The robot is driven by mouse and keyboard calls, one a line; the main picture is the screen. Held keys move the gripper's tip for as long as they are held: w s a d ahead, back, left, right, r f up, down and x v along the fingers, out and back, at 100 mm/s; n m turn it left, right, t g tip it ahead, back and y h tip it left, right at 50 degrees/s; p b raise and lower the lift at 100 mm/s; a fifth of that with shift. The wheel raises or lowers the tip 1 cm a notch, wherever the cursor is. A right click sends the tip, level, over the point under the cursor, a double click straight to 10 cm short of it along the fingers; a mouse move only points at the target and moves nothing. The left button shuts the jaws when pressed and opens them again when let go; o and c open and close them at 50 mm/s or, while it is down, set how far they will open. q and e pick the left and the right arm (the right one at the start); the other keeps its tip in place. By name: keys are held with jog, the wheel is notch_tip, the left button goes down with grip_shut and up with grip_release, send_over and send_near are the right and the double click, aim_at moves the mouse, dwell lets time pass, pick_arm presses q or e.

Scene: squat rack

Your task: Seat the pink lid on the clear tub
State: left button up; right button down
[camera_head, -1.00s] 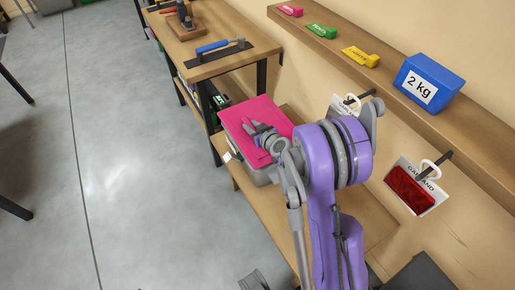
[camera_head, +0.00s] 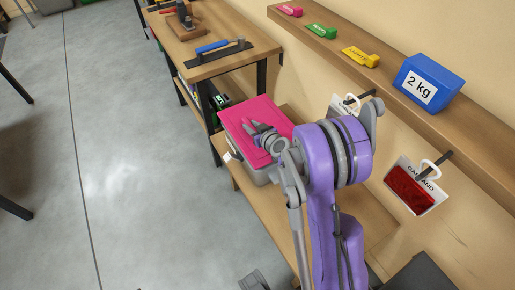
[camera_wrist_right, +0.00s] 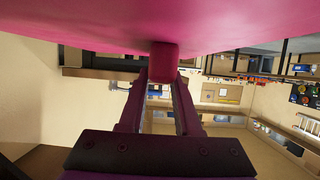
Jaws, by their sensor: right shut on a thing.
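The pink lid (camera_head: 256,121) is a flat panel in the head view. It lies over the clear tub (camera_head: 262,176), whose greyish side shows below the lid's front edge. I cannot tell whether the lid is fully down on the rim. My right gripper (camera_head: 266,141) is at the lid's middle. In the right wrist view the fingers of my right gripper (camera_wrist_right: 163,82) are shut on the knob of the pink lid (camera_wrist_right: 165,60), with the lid's surface filling the top. The tub is not visible there. My left gripper is not clearly in view.
The tub stands on a low wooden shelf (camera_head: 258,208). A workbench (camera_head: 228,62) with a blue-handled tool (camera_head: 213,46) is behind it. A red garland pack (camera_head: 411,189) hangs below. The floor at left is open.

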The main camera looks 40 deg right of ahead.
jog(key=shift+f+b, duration=1)
jog(key=shift+f, duration=0.5)
dwell(1.5)
jog(key=c, duration=0.5)
grip_release()
jog(key=shift+s, duration=0.1)
jog(key=p+v, duration=0.1)
jog(key=v, duration=0.9)
jog(key=shift+s+a+r, duration=0.1)
jog(key=shift+s+r, duration=0.1)
jog(key=shift+s, duration=0.1)
